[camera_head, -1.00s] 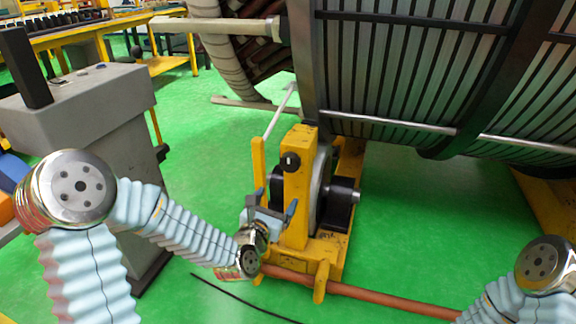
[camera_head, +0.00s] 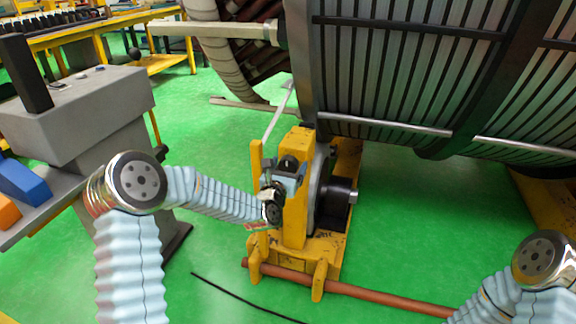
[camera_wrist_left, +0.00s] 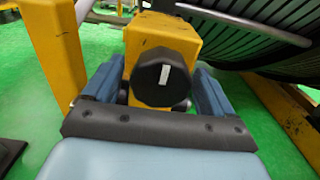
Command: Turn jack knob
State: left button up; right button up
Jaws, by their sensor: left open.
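The jack knob (camera_wrist_left: 160,80) is a black faceted knob with a white mark, on the front of a yellow jack post (camera_wrist_left: 165,35). In the left wrist view it sits between the two blue fingers of my left gripper (camera_wrist_left: 155,92), which is open with a finger on each side. I cannot tell whether the fingers touch it. In the head view my left gripper (camera_head: 284,172) is at the upper part of the yellow jack (camera_head: 295,220) and mostly hides the knob. My right arm shows at the lower right; its gripper is out of view.
A large ribbed stator drum (camera_head: 410,70) stands behind the jack. A brown-red bar (camera_head: 390,298) runs along the floor at the jack's base. A grey console (camera_head: 85,110) stands at the left, and a black cable (camera_head: 240,298) lies on the green floor.

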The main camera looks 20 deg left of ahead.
pick_arm(q)
jog(key=shift+c, duration=0.2)
jog(key=c, duration=1)
jog(key=shift+o, duration=0.2)
